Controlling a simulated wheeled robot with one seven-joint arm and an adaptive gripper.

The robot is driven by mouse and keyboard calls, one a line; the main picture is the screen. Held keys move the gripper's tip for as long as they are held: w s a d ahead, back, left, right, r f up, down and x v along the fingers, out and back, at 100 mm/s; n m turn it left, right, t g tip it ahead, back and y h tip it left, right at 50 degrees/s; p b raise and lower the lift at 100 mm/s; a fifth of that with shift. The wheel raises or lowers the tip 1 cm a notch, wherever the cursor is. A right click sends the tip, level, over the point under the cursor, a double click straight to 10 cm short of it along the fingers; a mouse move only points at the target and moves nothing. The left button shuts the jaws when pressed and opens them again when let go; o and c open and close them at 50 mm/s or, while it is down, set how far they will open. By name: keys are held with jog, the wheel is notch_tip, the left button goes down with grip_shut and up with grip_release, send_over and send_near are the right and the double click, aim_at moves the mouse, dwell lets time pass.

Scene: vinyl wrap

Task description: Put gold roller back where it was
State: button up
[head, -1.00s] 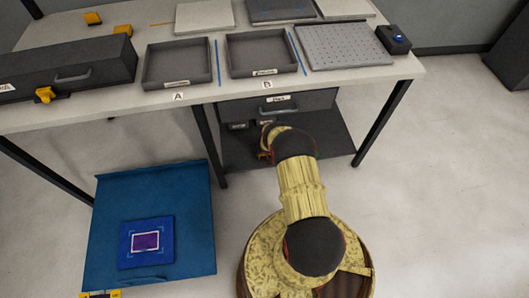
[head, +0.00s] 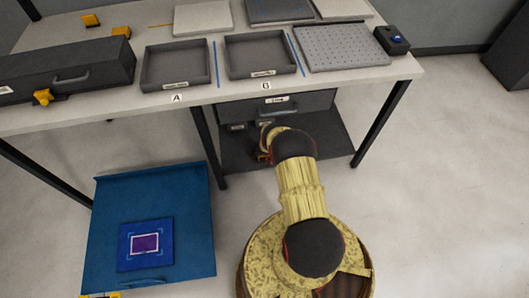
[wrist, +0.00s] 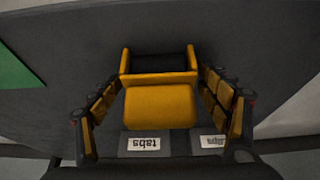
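A gold roller (wrist: 161,104) with a gold body, two side arms and a dark bar between them shows in the middle of the wrist view. My gripper (wrist: 161,78) has one finger on each side of it, the tips close to its side arms. I cannot tell whether they press on it. In the head view my gripper (head: 264,150) is mostly hidden by my arm, low under the table at the dark lower shelf (head: 320,143). The roller cannot be made out there.
Two labelled bins, one reading "tabs" (wrist: 150,144), lie just below the roller in the wrist view. A drawer (head: 310,103) hangs above the shelf. The table (head: 390,72) holds trays A (head: 148,68) and B (head: 262,73). A blue panel (head: 185,195) stands at the left.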

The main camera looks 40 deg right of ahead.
jog(key=p+v, duration=0.6)
jog(key=v, duration=0.6)
jog(key=shift+r+p, duration=0.2)
jog(key=shift+p, duration=0.1)
